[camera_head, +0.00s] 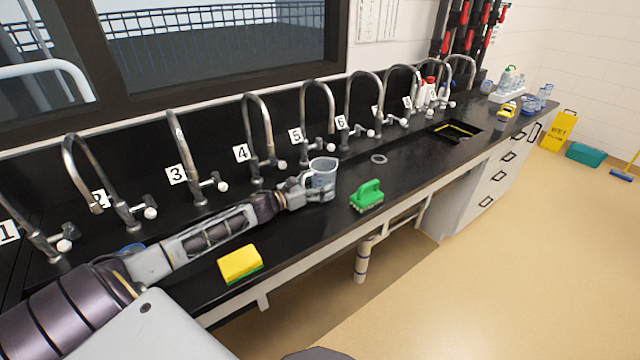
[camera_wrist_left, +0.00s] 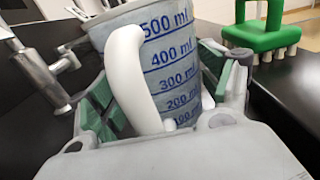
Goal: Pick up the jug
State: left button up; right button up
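The jug (camera_head: 322,168) is a clear measuring jug on the black counter side, in front of the taps numbered 4 and 5. In the left wrist view the jug (camera_wrist_left: 176,62) shows blue marks up to 500 ml, and its white handle faces my wrist. My left gripper (camera_head: 318,190) has its green-padded fingers on both sides of the jug, and the pads appear to press on its walls. The jug looks upright. I cannot tell whether its base touches the counter. My right gripper is not in view.
A green brush (camera_head: 367,196) stands right of the jug, and a yellow sponge (camera_head: 240,262) lies near the front edge. Curved taps (camera_head: 262,130) line the back of the counter (camera_head: 325,232). A small grey ring (camera_head: 379,158) and a sink (camera_head: 455,130) are farther right.

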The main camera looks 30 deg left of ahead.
aim_at(304, 179)
pick_arm(q)
jog(key=c, duration=0.6)
jog(key=shift+r, duration=0.1)
jog(key=shift+r+p, duration=0.45)
jog(key=shift+r, duration=0.15)
jog(key=shift+r+p, duration=0.4)
jog(key=shift+r, duration=0.2)
jog(key=shift+r+p, duration=0.45)
jog(key=shift+r, duration=0.2)
jog(key=shift+s+a+f, duration=0.2)
jog(key=shift+s, duration=0.35)
jog(key=shift+p+v, duration=0.45)
jog(key=shift+v, duration=0.9)
jog(key=shift+p+v, duration=0.5)
jog(key=shift+v, duration=0.65)
jog(key=p+v, duration=0.4)
jog(key=v, duration=0.5)
jog(key=shift+s+a, duration=0.2)
jog(key=shift+s, duration=0.1)
jog(key=shift+s+a, duration=0.25)
jog(key=shift+s, duration=0.35)
jog(key=shift+s+a, duration=0.1)
jog(key=shift+s, duration=0.25)
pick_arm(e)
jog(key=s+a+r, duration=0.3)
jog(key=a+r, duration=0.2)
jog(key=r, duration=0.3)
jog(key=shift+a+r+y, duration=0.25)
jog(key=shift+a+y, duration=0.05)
